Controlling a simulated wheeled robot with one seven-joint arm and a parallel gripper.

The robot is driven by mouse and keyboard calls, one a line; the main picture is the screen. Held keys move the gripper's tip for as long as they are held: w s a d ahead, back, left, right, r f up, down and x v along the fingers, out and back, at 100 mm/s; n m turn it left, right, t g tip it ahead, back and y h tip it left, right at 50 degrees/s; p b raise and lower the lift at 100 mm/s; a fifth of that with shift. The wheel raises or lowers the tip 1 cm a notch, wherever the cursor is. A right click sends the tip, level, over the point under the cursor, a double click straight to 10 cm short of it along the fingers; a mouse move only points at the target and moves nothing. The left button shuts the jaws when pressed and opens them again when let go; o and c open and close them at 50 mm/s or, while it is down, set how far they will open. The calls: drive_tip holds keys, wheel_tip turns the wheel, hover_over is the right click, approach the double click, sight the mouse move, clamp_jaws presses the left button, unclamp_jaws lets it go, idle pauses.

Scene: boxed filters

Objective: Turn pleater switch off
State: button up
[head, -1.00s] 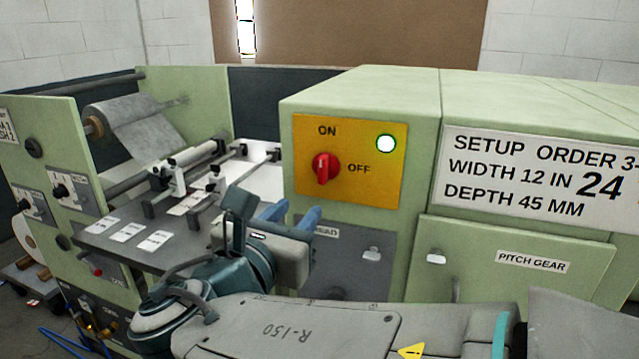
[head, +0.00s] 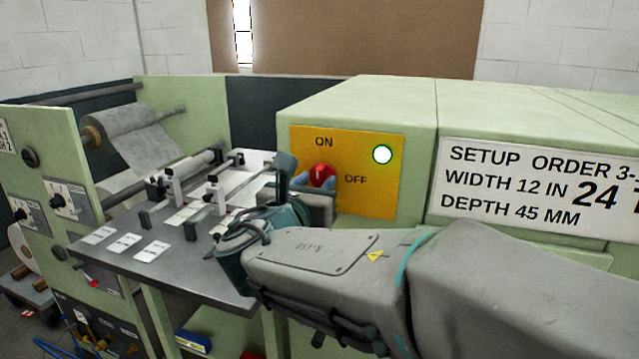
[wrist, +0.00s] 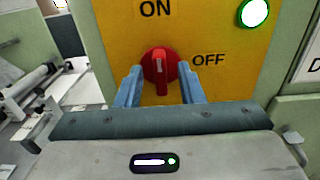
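The red rotary switch (head: 321,176) sits on a yellow panel (head: 372,203) marked ON above and OFF to the right. In the wrist view the switch (wrist: 159,70) has its handle upright, with its white mark toward ON. A round lamp (head: 382,154) at the panel's upper right glows green-white. My gripper (head: 315,183) is at the panel, its blue fingers on either side of the switch. In the wrist view my gripper (wrist: 160,85) is open, with gaps between the fingers and the handle. The lower part of the switch is partly hidden in the head view.
The green machine housing (head: 370,95) carries a white setup sign (head: 535,185) right of the panel. A dark worktable (head: 185,262) with cards and clamps lies left, below a grey filter roll (head: 135,130). A door handle (wrist: 294,137) is close to my gripper's right.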

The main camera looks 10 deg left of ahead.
drive_tip(key=shift+w, duration=0.15)
clamp_jaws()
drive_tip(key=shift+f+m+b, duration=0.1)
drive_tip(key=shift+m+b, duration=0.2)
drive_tip(key=shift+b, duration=0.15)
drive_tip(key=m+b, duration=0.2)
drive_tip(key=b, duration=0.1)
drive_tip(key=shift+d+f+m, duration=0.15)
drive_tip(key=shift+f+m, duration=0.05)
drive_tip(key=shift+m, duration=0.1)
drive_tip(key=m+b, duration=0.5)
drive_tip(key=b, duration=0.2)
drive_tip(key=shift+f, duration=0.1)
drive_tip(key=m+b, duration=0.5)
drive_tip(key=b, duration=0.1)
drive_tip(key=shift+d+m, duration=0.1)
drive_tip(key=shift+m, duration=0.3)
drive_tip(key=m+b, duration=0.3)
drive_tip(key=shift+m+b, duration=0.4)
